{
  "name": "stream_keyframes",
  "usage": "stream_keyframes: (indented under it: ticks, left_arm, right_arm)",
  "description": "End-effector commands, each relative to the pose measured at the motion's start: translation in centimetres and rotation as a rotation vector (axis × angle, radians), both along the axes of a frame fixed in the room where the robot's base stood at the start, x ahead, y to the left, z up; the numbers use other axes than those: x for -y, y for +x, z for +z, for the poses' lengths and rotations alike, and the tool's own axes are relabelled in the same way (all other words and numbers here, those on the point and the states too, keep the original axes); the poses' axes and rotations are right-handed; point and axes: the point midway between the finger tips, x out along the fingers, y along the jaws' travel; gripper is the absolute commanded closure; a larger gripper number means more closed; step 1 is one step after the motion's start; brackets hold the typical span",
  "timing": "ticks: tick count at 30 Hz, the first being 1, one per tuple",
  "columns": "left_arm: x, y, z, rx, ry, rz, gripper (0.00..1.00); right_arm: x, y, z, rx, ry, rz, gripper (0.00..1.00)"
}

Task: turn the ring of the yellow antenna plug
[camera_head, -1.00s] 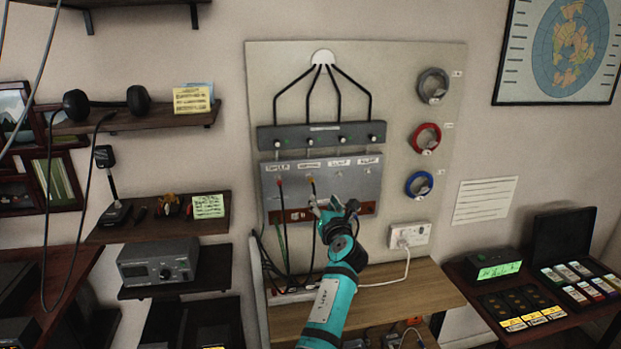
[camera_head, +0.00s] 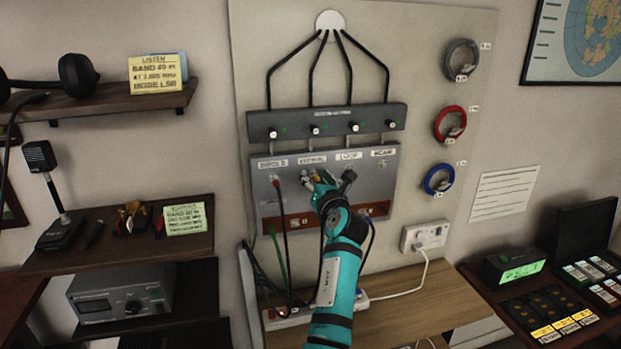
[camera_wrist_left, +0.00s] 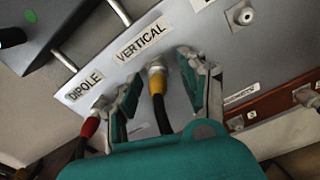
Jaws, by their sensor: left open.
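The yellow antenna plug (camera_wrist_left: 157,82) sits in the socket under the VERTICAL label on the grey panel (camera_head: 362,167), its black cable running down. In the left wrist view my left gripper (camera_wrist_left: 160,88) is open, with one finger on each side of the plug. I see gaps between the fingers and the plug; it is not gripped. In the head view my left gripper (camera_head: 314,180) is at the panel and hides most of the plug. My right gripper is not in view.
A red plug (camera_wrist_left: 90,127) sits under the DIPOLE label, close to the left finger. An empty socket (camera_wrist_left: 243,15) is to the right. A switch strip (camera_head: 335,121) is above the panel, and a power strip (camera_head: 285,315) is below.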

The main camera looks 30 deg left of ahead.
Motion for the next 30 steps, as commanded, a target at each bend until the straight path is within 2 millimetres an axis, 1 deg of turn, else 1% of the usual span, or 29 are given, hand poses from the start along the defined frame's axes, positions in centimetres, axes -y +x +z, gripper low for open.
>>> stream_keyframes:
  ticks: [11,18,21,30]
  left_arm:
    - [0.13,-0.02,0.04,0.001,-0.001,0.0,0.57]
    - [0.11,-0.02,0.02,0.001,-0.001,0.0,0.88]
    - [0.12,-0.01,0.02,0.001,-0.001,0.0,1.0]
    - [0.1,-0.02,0.03,0.011,-0.009,0.0,1.0]
  right_arm:
    - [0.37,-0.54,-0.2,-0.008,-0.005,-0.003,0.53]
    - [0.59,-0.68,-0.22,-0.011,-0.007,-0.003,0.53]
    - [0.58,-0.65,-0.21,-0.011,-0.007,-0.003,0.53]
    - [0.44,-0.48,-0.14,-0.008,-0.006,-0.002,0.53]
